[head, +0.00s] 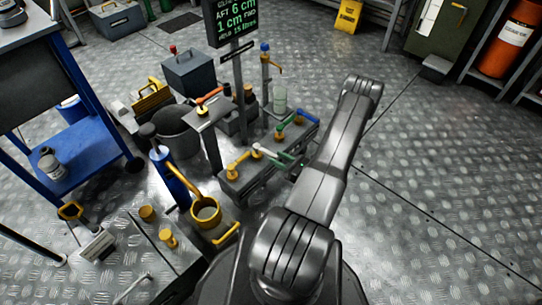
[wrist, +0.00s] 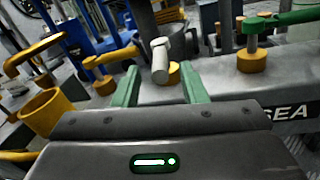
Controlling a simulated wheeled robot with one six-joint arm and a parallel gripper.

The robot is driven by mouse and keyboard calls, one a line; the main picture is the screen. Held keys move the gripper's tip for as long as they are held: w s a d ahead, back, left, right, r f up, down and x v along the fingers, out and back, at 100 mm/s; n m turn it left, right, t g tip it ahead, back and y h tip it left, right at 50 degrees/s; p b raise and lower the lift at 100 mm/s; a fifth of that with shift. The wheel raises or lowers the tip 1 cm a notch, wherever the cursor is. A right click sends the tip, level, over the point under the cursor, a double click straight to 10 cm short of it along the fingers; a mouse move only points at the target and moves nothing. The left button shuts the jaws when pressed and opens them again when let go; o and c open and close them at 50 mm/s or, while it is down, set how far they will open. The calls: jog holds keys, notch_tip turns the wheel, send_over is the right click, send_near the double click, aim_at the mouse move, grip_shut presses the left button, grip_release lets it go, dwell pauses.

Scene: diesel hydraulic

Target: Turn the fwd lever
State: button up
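A row of valve levers stands on a grey manifold box (head: 232,190). No readable label shows which one is fwd. In the wrist view the white lever (wrist: 160,60) stands on a yellow base between and just beyond the green fingertips of my gripper (wrist: 160,88). The fingers are apart, with a gap around the lever's line. The green lever (wrist: 254,38) is to the right and the yellow lever (wrist: 98,75) to the left.
A display post (head: 234,25) reads AFT 6 cm and 1 cm FWD. A blue hand pump (head: 168,178) and yellow cup (head: 206,212) stand left of the manifold. An orange-handled lever (head: 210,97) is behind. Open metal floor (head: 430,180) lies to the right.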

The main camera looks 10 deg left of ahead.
aim_at(271, 153)
jog(key=shift+x, duration=2.1)
jog(key=shift+c, duration=0.2)
grip_shut()
